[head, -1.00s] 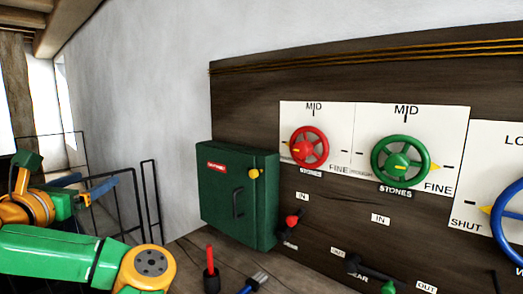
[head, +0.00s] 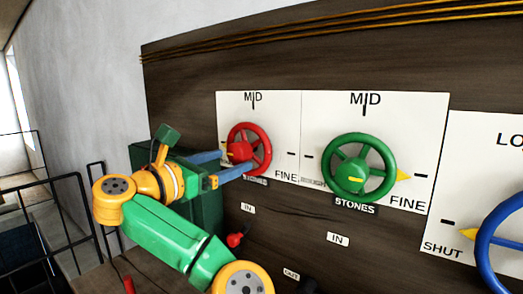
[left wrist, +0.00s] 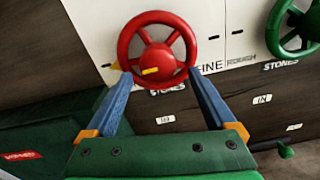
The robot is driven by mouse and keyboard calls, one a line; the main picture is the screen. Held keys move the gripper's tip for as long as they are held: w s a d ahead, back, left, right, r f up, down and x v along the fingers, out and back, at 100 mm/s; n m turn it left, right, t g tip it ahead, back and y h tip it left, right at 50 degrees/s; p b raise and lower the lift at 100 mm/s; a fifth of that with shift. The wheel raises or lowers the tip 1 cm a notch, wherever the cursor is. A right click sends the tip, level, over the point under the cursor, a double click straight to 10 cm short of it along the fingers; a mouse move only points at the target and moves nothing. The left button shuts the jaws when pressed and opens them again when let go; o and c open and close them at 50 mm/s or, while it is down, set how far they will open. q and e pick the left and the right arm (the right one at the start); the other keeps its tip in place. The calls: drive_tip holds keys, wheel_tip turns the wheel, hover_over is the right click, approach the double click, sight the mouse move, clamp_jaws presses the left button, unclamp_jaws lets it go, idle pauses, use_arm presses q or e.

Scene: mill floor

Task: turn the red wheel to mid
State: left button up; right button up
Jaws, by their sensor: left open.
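The red wheel (head: 262,135) is mounted on a white plate with MID at its top and FINE at its lower right. Its yellow pointer (head: 224,148) sits at the left side of the wheel, away from MID. The red wheel also shows in the left wrist view (left wrist: 155,62). My left gripper (head: 235,162) is open, its two blue fingers reaching to the wheel. In the left wrist view my left gripper (left wrist: 159,76) has one finger at each side of the lower rim; I cannot tell whether they touch. My right gripper is out of view.
The green wheel (head: 385,160) is just right, its pointer at FINE. A blue wheel (head: 487,240) is at the right edge. A green cabinet (head: 205,210) stands behind my left arm. A red-knobbed lever (head: 235,240) sits below the red wheel. Black railings (head: 85,215) are at left.

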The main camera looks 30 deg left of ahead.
sight(233, 155)
use_arm(q)
drive_tip(key=w+r+p, duration=0.1)
drive_tip(key=p, duration=0.1)
drive_tip(key=shift+w+r+p, duration=0.25)
drive_tip(key=shift+w+p, duration=0.1)
drive_tip(key=w, duration=0.2)
drive_tip(key=shift+w+d+f, duration=0.2)
drive_tip(key=shift+w+f, duration=0.15)
drive_tip(key=shift+w, duration=0.05)
drive_tip(key=shift+w+f, duration=0.1)
drive_tip(key=shift+w, duration=0.05)
drive_tip(key=shift+s, duration=0.3)
drive_tip(key=c, duration=1.4)
drive_tip(key=shift+o, duration=0.2)
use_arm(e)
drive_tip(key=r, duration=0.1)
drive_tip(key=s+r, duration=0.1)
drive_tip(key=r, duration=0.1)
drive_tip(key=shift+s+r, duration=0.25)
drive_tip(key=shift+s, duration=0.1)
